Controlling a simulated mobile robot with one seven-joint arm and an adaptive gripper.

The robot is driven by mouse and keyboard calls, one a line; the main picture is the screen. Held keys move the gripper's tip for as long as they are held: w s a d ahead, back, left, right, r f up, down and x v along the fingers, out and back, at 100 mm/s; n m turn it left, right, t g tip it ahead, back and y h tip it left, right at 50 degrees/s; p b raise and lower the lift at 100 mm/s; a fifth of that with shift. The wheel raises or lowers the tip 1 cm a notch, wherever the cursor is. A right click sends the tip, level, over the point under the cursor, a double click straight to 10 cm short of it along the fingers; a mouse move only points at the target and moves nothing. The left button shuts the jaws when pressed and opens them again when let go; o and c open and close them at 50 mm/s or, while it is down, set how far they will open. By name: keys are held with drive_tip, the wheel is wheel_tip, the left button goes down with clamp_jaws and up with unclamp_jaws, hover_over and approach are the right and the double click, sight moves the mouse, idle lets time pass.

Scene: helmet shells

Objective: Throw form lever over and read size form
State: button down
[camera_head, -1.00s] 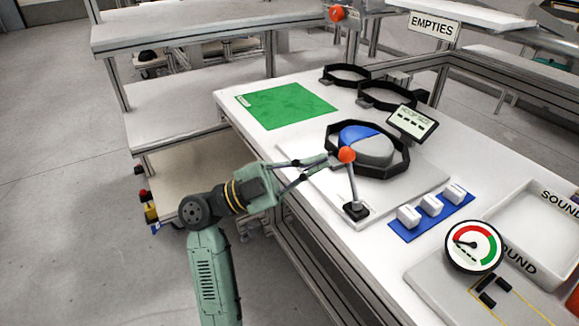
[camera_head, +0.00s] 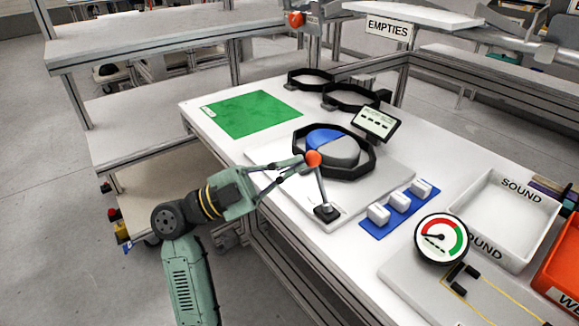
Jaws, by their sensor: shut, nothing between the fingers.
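The form lever is a grey rod with an orange-red ball knob (camera_head: 313,158), rising from a dark base (camera_head: 327,213) on a white plate (camera_head: 375,185). It leans slightly left. My gripper (camera_head: 302,163) is shut and empty, its fingertips right at the left side of the knob; whether they touch it I cannot tell. Behind the knob, a black many-sided ring (camera_head: 372,160) surrounds a size form with a blue part (camera_head: 326,140) and a grey part (camera_head: 342,152). A small tilted display (camera_head: 377,124) stands behind the ring; its marks are too small to read.
A blue strip with white blocks (camera_head: 399,203) and a round gauge (camera_head: 442,238) are to the right. A SOUND tray (camera_head: 505,215) and an orange bin (camera_head: 560,262) lie beyond. A green sheet (camera_head: 254,113) and two empty black rings (camera_head: 350,97) are at the back.

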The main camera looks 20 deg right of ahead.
drive_tip(key=shift+s+r+m+g, duration=0.15)
drive_tip(key=shift+s+m+g, duration=0.1)
drive_tip(key=shift+m+g, duration=0.2)
drive_tip(key=s+d+r+m+y+b, duration=0.1)
drive_tip(key=s+d+m+y+b, duration=0.1)
drive_tip(key=s+m+y+b, duration=0.3)
drive_tip(key=s+m+g, duration=0.1)
drive_tip(key=m, duration=0.2)
drive_tip(key=shift+d+r+m+b, duration=0.2)
drive_tip(key=shift+r+m+b, duration=0.15)
drive_tip(key=shift+r, duration=0.05)
drive_tip(key=shift+a, duration=0.1)
